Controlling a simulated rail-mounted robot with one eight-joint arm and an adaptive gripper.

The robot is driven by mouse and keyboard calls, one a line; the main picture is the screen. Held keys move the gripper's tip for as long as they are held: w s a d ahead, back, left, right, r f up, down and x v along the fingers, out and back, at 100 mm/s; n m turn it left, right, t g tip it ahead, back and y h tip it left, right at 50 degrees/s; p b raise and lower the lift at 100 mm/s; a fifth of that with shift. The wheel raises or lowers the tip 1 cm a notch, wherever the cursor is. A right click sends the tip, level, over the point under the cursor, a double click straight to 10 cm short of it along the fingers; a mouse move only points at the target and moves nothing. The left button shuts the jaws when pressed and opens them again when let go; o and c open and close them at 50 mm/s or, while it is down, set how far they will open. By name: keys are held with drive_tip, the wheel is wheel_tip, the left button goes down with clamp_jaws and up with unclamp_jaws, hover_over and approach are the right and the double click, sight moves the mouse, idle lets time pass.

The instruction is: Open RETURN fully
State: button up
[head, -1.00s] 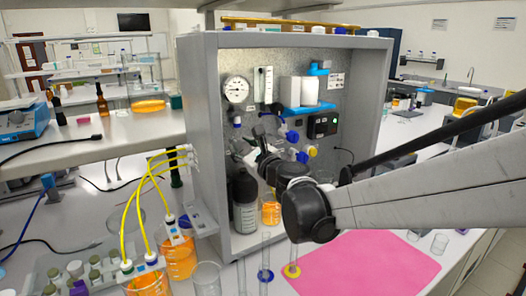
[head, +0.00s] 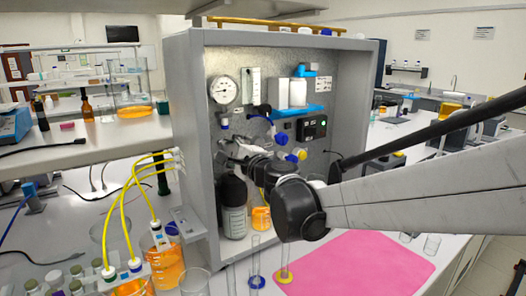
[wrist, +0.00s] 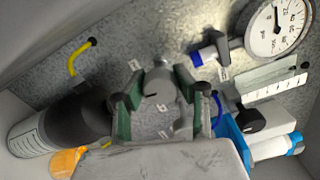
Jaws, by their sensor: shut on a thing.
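My gripper (wrist: 157,92) is in the rig cabinet, in front of its grey back panel. Its two green-padded fingers stand on either side of a grey metal valve part (wrist: 161,72) and are shut on it. In the head view my gripper (head: 238,153) is below the round gauge (head: 223,90), and my arm hides part of the panel. Small labels are near the valve, but I cannot read RETURN on any. How far the valve is turned cannot be told.
A dark bottle (head: 233,207) and an orange beaker (head: 261,219) stand below my gripper. More blue and yellow knobs (head: 301,154) are to its right. A pink mat (head: 365,265) lies in front.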

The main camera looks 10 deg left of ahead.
drive_tip(key=shift+n, duration=0.6)
drive_tip(key=o, duration=1.2)
drive_tip(key=v, duration=1.2)
drive_tip(key=shift+n, duration=0.3)
drive_tip(key=s+d+f+n+g+h, duration=0.2)
drive_tip(key=s+d, duration=0.5)
drive_tip(key=d, duration=0.4)
drive_tip(key=s+d+f+n+g+h, duration=0.2)
drive_tip(key=s+d+f+n+h, duration=0.3)
drive_tip(key=s+d+f, duration=0.3)
drive_tip(key=s+d+f+n+g+h, duration=0.2)
drive_tip(key=s+d+f+h, duration=0.3)
drive_tip(key=d, duration=1)
drive_tip(key=s+f+n, duration=0.1)
drive_tip(key=s, duration=0.2)
drive_tip(key=shift+s+f+n+h, duration=0.25)
drive_tip(key=shift+f+n+h, duration=0.05)
drive_tip(key=shift+f, duration=0.05)
